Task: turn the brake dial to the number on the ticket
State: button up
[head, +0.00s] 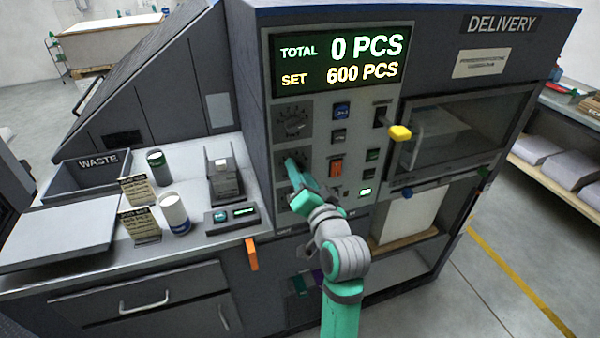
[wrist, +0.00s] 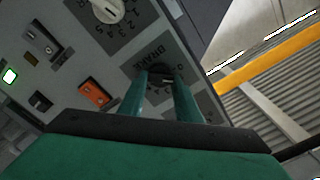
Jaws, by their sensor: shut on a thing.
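The brake dial (wrist: 160,69) is a dark knob on a grey plate, with lettering that looks like BRAKE beside it in the wrist view. My gripper (wrist: 161,82) is shut on this dial, with one green finger on each side. In the head view my gripper (head: 293,168) reaches the middle dial plate (head: 303,153) and covers most of it. The dial's pointer and most of its numbers are hidden or too small to read. Two tan tickets (head: 137,190) (head: 141,224) stand on the counter at the left; I cannot read a dial number on them.
Another dial (head: 293,121) sits above, pale with numbers in the wrist view (wrist: 107,9). An orange switch (head: 336,167) and a yellow-knobbed lever (head: 399,133) are to the right. The display (head: 342,62) reads TOTAL 0 PCS, SET 600 PCS. Cups (head: 174,212) stand on the counter.

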jog(key=shift+n, duration=2.8)
jog(key=o, duration=1.1)
jog(key=shift+c, duration=0.2)
jog(key=v, duration=1.1)
jog(key=shift+r, duration=0.1)
